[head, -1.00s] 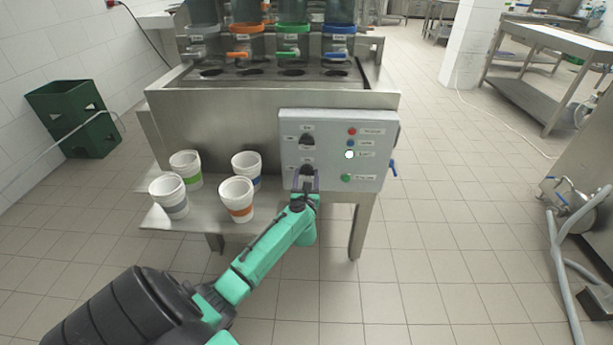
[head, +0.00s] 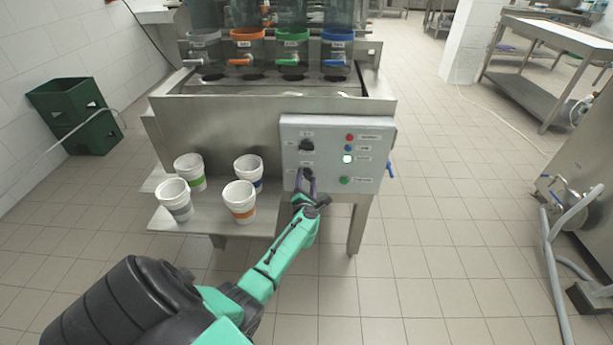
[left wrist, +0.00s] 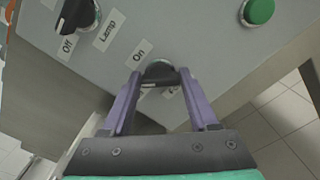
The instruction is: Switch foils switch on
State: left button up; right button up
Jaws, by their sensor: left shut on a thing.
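The grey control panel (head: 335,155) is on the front of the filler machine. It has two black rotary switches on its left side. The upper switch (head: 306,145) is free; in the left wrist view it (left wrist: 78,14) sits near the labels "Off" and "Lamp". The lower switch (left wrist: 160,72) is between the purple fingers of my left gripper (left wrist: 163,84), which is shut on it. In the head view my left gripper (head: 305,180) covers most of this switch. Its own name label is hidden, and its exact setting cannot be told. My right gripper is out of view.
Red, blue, lit white and green round elements sit on the panel's right; the green button (head: 344,180) is lowest. Several striped cups, one orange-banded (head: 239,201), stand on the shelf (head: 215,226) left of my gripper.

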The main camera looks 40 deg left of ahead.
pick_arm(q)
jog(key=m+p, duration=0.1)
jog(key=m, duration=0.3)
jog(key=shift+d+m, duration=0.1)
jog(key=shift+m, duration=0.2)
jog(key=shift+f+m+p, duration=0.15)
jog(key=shift+m+p, duration=0.45)
jog(key=shift+m, duration=1.7)
jog(key=o, duration=1.4)
jog(key=shift+s+d, duration=0.15)
jog(key=p+v, duration=0.3)
jog(key=v, duration=1.1)
